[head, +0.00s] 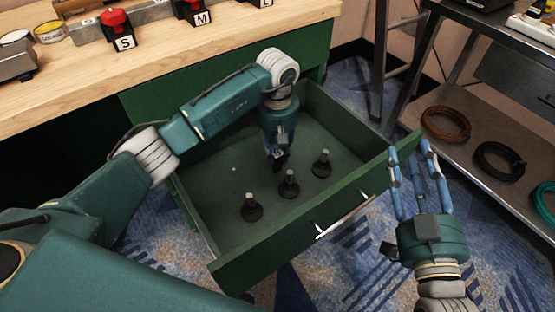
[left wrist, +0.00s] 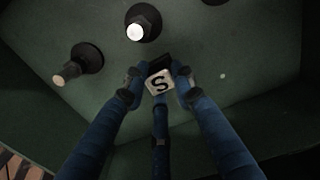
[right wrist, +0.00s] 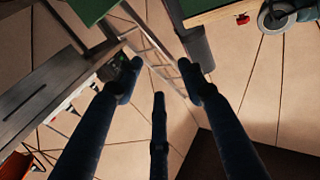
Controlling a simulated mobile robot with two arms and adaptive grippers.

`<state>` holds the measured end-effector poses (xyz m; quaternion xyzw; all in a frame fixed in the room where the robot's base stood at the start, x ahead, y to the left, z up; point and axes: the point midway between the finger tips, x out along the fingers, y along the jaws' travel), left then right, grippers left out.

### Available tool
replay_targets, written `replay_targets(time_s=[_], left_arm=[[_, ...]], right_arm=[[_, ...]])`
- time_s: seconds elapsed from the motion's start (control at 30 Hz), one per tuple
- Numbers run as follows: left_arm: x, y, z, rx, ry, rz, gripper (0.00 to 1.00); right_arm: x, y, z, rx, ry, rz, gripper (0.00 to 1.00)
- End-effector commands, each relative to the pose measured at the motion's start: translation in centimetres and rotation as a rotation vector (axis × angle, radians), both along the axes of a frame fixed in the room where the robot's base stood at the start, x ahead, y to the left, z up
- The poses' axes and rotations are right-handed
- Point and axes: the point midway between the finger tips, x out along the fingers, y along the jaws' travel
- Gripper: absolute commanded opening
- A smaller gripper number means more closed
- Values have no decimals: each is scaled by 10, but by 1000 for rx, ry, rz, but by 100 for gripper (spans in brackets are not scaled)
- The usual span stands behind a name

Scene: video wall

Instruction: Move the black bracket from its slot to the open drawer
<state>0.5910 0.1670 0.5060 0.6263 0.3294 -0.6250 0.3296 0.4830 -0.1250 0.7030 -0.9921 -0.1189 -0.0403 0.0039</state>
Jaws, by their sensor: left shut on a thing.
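The open drawer (head: 230,272) is green and juts out from the bench. My left gripper (head: 278,152) reaches down inside it, shut on a small black piece with a white "S" label, which I take to be the black bracket (left wrist: 158,80). In the left wrist view the label shows between the fingertips, and the bracket's full shape is hidden. In the head view only a dark bit shows at the fingertips; I cannot tell if it touches the drawer floor. My right gripper (head: 411,152) is open and empty, right of the drawer front. The bracket's slot is not clearly identifiable.
Three black round-based posts stand in the drawer: near (head: 252,207), middle (head: 289,183) and far (head: 322,164). Red-topped pieces labelled S (head: 116,28), M (head: 193,10) and L sit on the wooden bench. A metal shelf (head: 450,165) with coiled cables stands at the right.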

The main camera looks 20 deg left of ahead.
Motion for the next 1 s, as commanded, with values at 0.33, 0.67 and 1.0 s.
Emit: replay_targets(time_s=[0.33,0.67,1.0], left_arm=[[0,-1,-29,-1,1,0,0],[0,0,-30,-1,1,-1,0],[-1,0,-32,0,2,0,45]], right_arm=[[-5,4,40,47,-175,10,40],[-6,4,43,50,-188,11,40],[-8,4,49,57,-216,11,40]])
